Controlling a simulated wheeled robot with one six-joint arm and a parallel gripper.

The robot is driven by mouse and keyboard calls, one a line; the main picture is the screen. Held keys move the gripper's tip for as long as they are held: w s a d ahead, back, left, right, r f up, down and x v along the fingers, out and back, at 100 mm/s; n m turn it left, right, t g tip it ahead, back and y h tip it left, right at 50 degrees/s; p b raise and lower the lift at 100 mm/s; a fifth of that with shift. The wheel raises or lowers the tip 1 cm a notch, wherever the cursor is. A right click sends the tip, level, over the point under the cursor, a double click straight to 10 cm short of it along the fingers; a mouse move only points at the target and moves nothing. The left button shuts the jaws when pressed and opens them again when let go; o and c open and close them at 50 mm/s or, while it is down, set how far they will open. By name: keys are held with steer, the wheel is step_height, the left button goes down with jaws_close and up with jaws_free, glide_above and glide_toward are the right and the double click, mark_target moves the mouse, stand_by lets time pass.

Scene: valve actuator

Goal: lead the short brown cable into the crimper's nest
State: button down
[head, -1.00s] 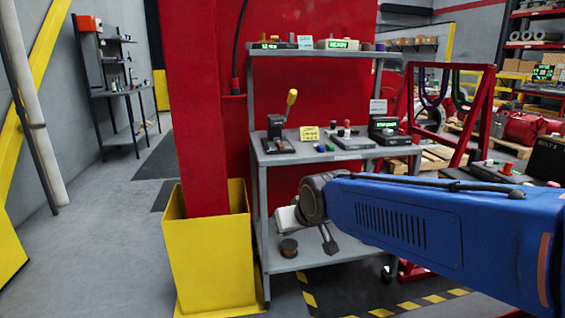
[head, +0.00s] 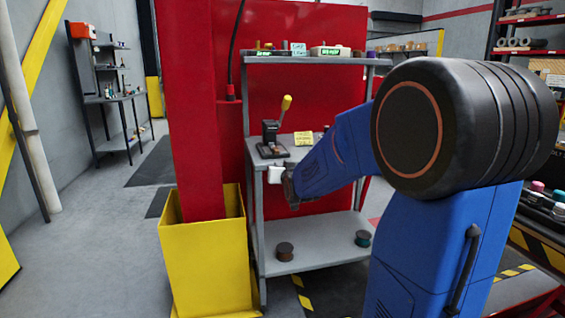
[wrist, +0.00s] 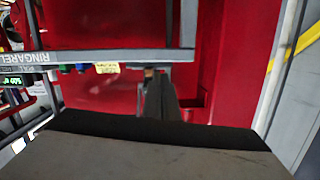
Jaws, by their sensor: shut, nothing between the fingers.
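The crimper (head: 272,139), a dark press with a yellow-tipped lever, stands on the left end of the grey middle shelf. The wrist view looks upside down, with part of the crimper (wrist: 149,72) just showing beyond the fingers. My gripper (head: 293,206) is in front of the shelf unit, below and to the right of the crimper and apart from it. In the wrist view, my gripper (wrist: 158,90) shows as narrow dark fingers, shut and empty. I cannot make out the short brown cable in either view. The crimper's nest is too small to tell.
A yellow note (head: 304,139) stands beside the crimper. A brown spool (head: 285,251) and a teal spool (head: 363,238) are on the lower shelf (head: 322,240). A yellow bin-like guard (head: 205,265) around a red post stands at left.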

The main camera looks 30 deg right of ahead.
mark_target(277, 152)
steer(key=shift+m+t+h, duration=0.3)
steer(key=shift+t+h, duration=0.2)
steer(key=shift+t, duration=0.2)
steer(key=shift+s+d+r+x, duration=0.1)
steer(key=shift+d+x, duration=0.3)
steer(key=shift+x, duration=1.3)
steer(key=shift+s+d+r+x, duration=0.1)
steer(key=shift+d+x, duration=0.25)
steer(key=shift+x, duration=1.35)
steer(key=shift+s+d+r+x, duration=0.15)
steer(key=shift+d+x, duration=0.25)
steer(key=shift+x, duration=1.35)
steer(key=shift+w+d, duration=0.2)
steer(key=shift+w, duration=0.45)
steer(key=shift+s, duration=0.1)
steer(key=v, duration=2)
steer(key=x, duration=2)
steer(key=shift+f, duration=0.1)
